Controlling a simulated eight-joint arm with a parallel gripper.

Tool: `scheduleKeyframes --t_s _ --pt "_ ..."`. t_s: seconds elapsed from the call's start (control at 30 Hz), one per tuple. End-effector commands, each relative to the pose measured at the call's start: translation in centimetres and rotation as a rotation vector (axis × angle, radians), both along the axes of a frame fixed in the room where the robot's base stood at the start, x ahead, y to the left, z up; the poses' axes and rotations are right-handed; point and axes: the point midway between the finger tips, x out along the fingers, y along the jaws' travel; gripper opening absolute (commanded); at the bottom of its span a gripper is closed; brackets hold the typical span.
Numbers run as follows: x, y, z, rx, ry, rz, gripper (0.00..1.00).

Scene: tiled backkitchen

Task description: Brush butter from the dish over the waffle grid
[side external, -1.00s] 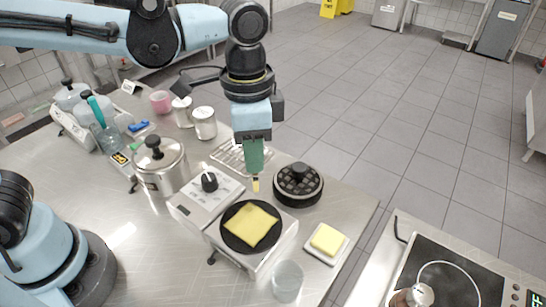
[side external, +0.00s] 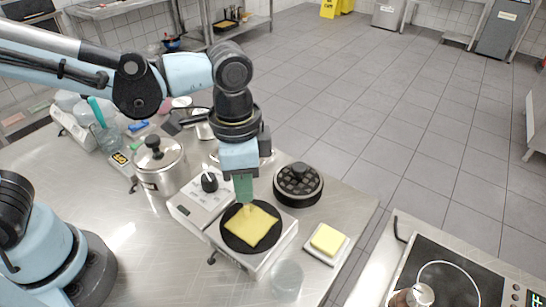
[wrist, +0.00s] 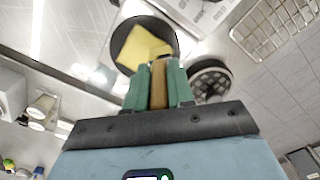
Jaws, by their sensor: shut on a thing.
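My gripper (side external: 244,190), with green fingers, is shut on the brown handle of a brush (wrist: 158,85). It points down at the back edge of a yellow square sheet (side external: 252,228) on a round black plate (side external: 228,238). The brush tip is small here; I cannot tell whether it touches the sheet. A round black grid piece with a knob (side external: 298,182) stands to the right, and its grid (wrist: 210,80) also shows in the wrist view. A white square dish (side external: 338,256) holds a yellow butter block (side external: 326,238) at the front right.
The black plate sits on a white-and-steel appliance with a black knob (side external: 209,183). A lidded steel pot (side external: 160,165) stands to its left. A clear glass (side external: 287,277) is at the front. A wire rack (wrist: 275,25) lies behind.

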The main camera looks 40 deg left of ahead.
Motion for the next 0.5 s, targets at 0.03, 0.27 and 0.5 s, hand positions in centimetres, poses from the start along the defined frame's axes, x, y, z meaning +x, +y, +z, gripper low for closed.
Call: scheduleKeyframes --t_s 0.03,0.27,0.5 --pt "0.5 0.0 0.0 0.0 0.0 0.003 0.0" --pt "2.6 0.0 0.0 0.0 0.0 0.003 0.0" --pt "2.9 0.0 2.5 0.0 0.0 0.0 0.0"
